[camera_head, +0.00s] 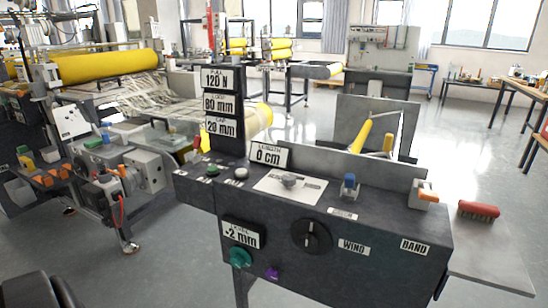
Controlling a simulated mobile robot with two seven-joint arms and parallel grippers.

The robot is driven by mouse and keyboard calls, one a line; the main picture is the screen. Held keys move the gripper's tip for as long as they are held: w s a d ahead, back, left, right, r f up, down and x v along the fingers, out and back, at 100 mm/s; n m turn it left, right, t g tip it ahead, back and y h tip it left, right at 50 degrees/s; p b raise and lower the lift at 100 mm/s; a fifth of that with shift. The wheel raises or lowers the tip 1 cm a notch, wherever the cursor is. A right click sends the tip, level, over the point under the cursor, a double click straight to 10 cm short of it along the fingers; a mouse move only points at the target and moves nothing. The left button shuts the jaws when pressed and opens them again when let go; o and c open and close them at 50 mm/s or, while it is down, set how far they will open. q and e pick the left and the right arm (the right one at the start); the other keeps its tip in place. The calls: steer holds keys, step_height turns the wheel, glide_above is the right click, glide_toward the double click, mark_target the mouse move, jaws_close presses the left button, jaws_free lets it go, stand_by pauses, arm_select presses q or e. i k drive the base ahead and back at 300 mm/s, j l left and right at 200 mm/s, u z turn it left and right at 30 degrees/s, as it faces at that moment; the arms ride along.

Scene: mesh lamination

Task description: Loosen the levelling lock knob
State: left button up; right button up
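A dark control console (378,268) stands in the middle of the head view. On its front face a display (243,234) reads -2 mm; the small word above the number is hard to read. Just below the display is a teal knob (240,257), and to its lower right a smaller purple knob (272,273). No readable label marks either one as the levelling lock knob. A large black dial (311,237) sits to the right, beside a WIND label (354,248). Neither of my grippers is in view, and nothing touches the knobs.
A red brush (478,210) lies on a side shelf (490,258) at right. Machinery with a yellow roll (108,66) fills the left. Floor shows before the console.

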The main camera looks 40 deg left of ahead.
mark_target(272, 274)
steer(key=u, duration=1.35)
steer(key=i, duration=0.1)
